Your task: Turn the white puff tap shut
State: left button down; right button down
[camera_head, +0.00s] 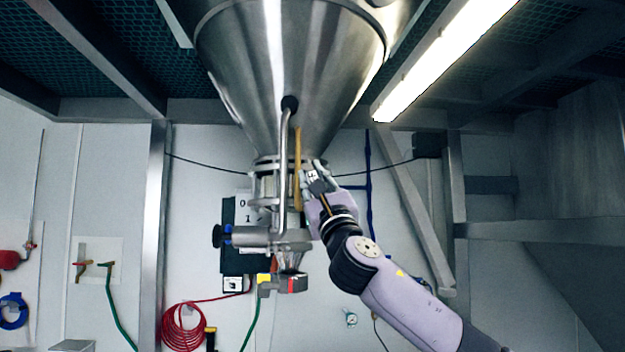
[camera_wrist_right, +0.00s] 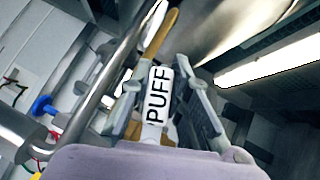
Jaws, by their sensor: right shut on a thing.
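The white puff tap (camera_wrist_right: 158,100), with a plate marked PUFF in black letters, shows in the right wrist view between the two fingers of my right gripper (camera_wrist_right: 165,85). The fingers are shut on it, one on each side. In the head view my right gripper (camera_head: 313,176) is at the narrow lower end of the steel hopper (camera_head: 290,60), on its right side. There the gripper mostly hides the tap, and I cannot tell the tap's exact angle. My left gripper is not in view.
A curved steel pipe (camera_head: 283,170) and a yellowish rod (camera_head: 298,155) run close to the left of the gripper. A steel valve body (camera_head: 265,238) with a blue knob (camera_head: 226,236) sits below. A lit lamp (camera_head: 440,62) is at upper right.

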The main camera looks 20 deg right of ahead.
dwell(0.4)
jog(key=shift+f+m+h+b, duration=0.1)
jog(key=shift+m+h+b, duration=0.2)
jog(key=shift+h, duration=0.1)
jog(key=m+h+b, duration=0.1)
jog(key=m+h, duration=0.1)
jog(key=d+m+h+b, duration=0.1)
jog(key=m, duration=0.1)
jog(key=shift+s+h, duration=0.15)
jog(key=shift+h, duration=0.25)
jog(key=m+h, duration=0.3)
jog(key=shift+d+m+b, duration=0.3)
jog(key=shift+b, duration=0.1)
jog(key=shift+d+r+m+g+h, duration=0.1)
jog(key=shift+r+m+g+h, duration=0.15)
jog(key=shift+m+g+h, duration=0.05)
jog(key=shift+s, duration=0.1)
jog(key=c, duration=1.5)
grip_release()
